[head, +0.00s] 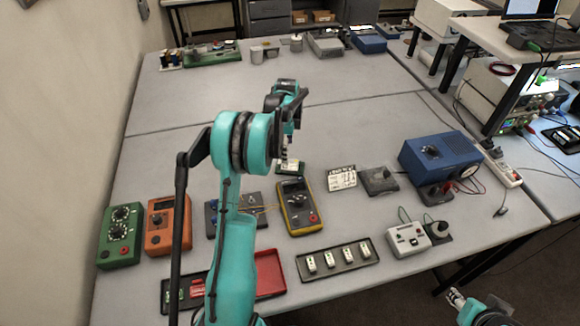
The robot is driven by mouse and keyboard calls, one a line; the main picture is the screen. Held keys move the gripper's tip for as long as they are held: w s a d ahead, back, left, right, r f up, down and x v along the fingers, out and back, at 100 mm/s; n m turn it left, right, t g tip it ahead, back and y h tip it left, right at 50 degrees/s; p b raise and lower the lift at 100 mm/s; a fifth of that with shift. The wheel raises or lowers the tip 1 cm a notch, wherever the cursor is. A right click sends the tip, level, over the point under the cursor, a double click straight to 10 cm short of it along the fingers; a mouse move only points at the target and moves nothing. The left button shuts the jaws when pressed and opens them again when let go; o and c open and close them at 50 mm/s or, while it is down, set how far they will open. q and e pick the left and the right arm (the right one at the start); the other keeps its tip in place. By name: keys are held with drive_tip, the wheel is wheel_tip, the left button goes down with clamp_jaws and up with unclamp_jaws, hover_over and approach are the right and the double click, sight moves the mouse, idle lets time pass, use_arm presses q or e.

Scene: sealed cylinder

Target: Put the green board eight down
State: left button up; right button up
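A small green board (292,168) with a pale patch shows just above the yellow multimeter, at or directly below the tip of my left gripper (285,161). The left gripper points down at the middle of the table. Its fingers are small and partly hidden by my teal arm, so I cannot tell whether they grip the board or whether the board touches the table. My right gripper (456,298) is low at the bottom right, off the table's front edge, with no object visible in it.
A yellow multimeter (299,207), a printed white card (342,178) and a dark block (378,181) lie close by. A blue box (438,158) stands right. A dark tray (338,259) with several white pieces and a red tray (270,275) are in front.

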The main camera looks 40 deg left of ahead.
sight(289, 164)
use_arm(q)
drive_tip(key=f, duration=0.2)
drive_tip(key=f+b, duration=0.1)
drive_tip(key=f, duration=0.4)
drive_tip(key=shift+d, duration=0.3)
drive_tip(key=shift+r, duration=0.1)
drive_tip(key=c, duration=1.4)
drive_tip(key=shift+r, duration=0.15)
